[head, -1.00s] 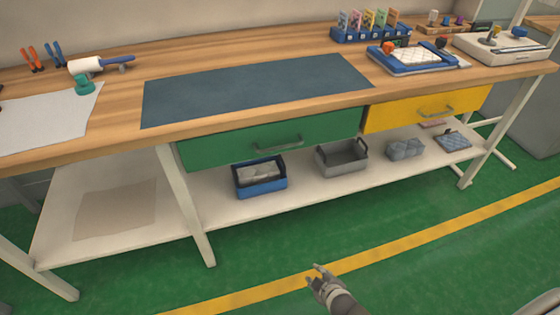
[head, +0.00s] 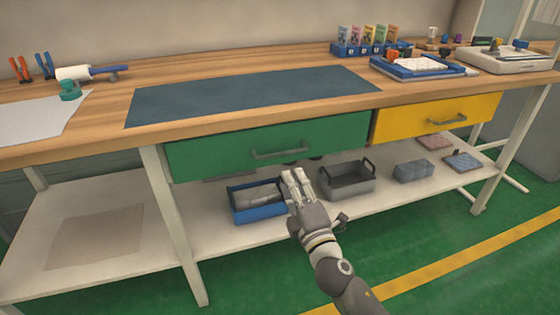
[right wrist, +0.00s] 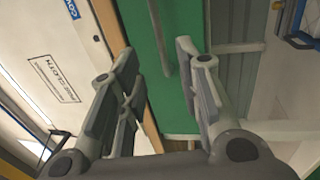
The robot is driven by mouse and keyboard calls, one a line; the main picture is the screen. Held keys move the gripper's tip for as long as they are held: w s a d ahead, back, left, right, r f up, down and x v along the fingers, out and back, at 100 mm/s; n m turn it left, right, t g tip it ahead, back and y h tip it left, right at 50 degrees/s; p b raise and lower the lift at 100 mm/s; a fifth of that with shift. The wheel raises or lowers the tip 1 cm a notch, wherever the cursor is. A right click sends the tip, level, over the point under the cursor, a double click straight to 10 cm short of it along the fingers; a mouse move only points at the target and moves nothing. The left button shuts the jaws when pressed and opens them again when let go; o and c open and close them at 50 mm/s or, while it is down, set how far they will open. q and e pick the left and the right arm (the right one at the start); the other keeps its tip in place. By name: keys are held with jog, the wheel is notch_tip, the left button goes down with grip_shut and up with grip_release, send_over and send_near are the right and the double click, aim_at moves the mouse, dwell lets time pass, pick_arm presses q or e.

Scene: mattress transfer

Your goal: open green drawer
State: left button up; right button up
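The green drawer (head: 215,152) is under the worktop at the middle of the head view. Its front looks flush under the bench edge, so it appears closed. Its grey bar handle (head: 281,152) is on the front. My right gripper (head: 296,174) is in front of the bench, fingers pointing up toward the handle and just below it in the picture. In the right wrist view the fingers (right wrist: 157,50) are apart with nothing between them. The green front (right wrist: 182,25) and the handle (right wrist: 160,35) show beyond the fingertips. My left gripper is not in view.
A yellow drawer (head: 440,117) is to the right. Below, the white shelf (head: 335,213) holds a blue bin (head: 255,212), a grey bin (head: 347,192) and small packs. A white table leg (head: 178,225) stands at left. The floor in front is clear.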

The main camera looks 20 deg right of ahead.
aim_at(280, 154)
jog(key=w, duration=0.3)
jog(key=w+r, duration=0.1)
jog(key=w, duration=0.6)
jog(key=shift+a+r, duration=0.15)
jog(key=shift+r, duration=0.25)
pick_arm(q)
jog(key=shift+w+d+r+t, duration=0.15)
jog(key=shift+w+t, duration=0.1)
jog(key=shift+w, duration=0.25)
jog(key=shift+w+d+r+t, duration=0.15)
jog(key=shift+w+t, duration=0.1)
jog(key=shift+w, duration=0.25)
pick_arm(e)
jog(key=shift+w, duration=0.2)
grip_shut()
